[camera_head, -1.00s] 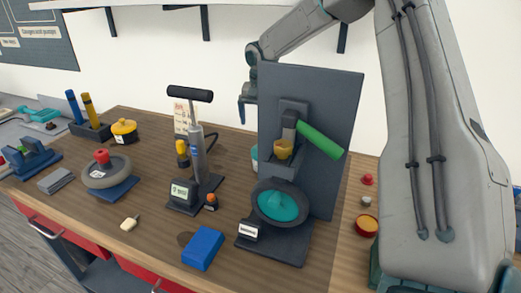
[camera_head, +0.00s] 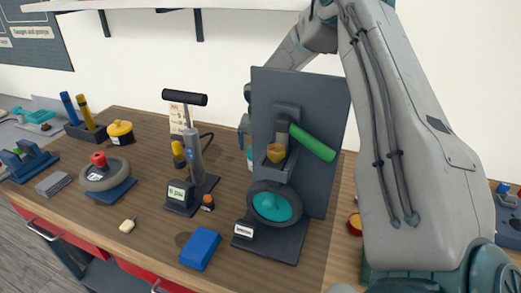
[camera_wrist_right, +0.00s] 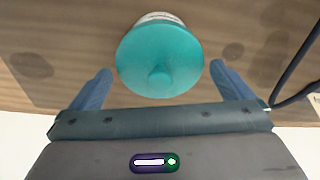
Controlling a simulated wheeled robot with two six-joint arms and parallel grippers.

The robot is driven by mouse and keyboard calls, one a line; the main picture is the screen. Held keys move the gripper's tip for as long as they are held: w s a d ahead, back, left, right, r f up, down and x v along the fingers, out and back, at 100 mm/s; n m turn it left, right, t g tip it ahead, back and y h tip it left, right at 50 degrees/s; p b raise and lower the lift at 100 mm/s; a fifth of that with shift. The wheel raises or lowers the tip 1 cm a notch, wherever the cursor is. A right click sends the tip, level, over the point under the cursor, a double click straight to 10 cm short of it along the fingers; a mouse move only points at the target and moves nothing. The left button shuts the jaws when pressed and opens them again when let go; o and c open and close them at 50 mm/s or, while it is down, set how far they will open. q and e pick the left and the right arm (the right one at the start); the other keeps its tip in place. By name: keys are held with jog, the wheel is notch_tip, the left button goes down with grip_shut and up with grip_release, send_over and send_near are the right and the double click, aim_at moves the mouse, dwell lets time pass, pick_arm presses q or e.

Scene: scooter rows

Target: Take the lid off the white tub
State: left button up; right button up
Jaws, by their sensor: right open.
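The white tub (camera_wrist_right: 160,18) shows in the right wrist view as a thin white edge with dark print. Its round teal lid (camera_wrist_right: 160,58) with a small knob is on it. My right gripper (camera_wrist_right: 160,68) is open, one blue finger on each side of the lid, with gaps to it. In the head view a sliver of the tub (camera_head: 249,163) shows behind the dark upright panel, and the right gripper (camera_head: 244,128) is mostly hidden by that panel just above. My left gripper is not in view.
The dark panel (camera_head: 325,110) with a green-handled device stands in front of the tub. A black-handled pump (camera_head: 192,150) stands to the left, its cable near the tub. A blue block (camera_head: 200,248) lies at the bench front.

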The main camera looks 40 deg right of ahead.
jog(key=shift+s+r, duration=0.1)
jog(key=shift+c, duration=1.3)
jog(key=c, duration=0.5)
notch_tip(320, 180, up, 6)
jog(key=shift+r+b, duration=0.1)
jog(key=shift+b, duration=0.85)
notch_tip(320, 180, up, 3)
jog(key=shift+f, duration=0.2)
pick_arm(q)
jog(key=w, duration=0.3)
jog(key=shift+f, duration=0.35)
pick_arm(e)
jog(key=shift+r, duration=0.6)
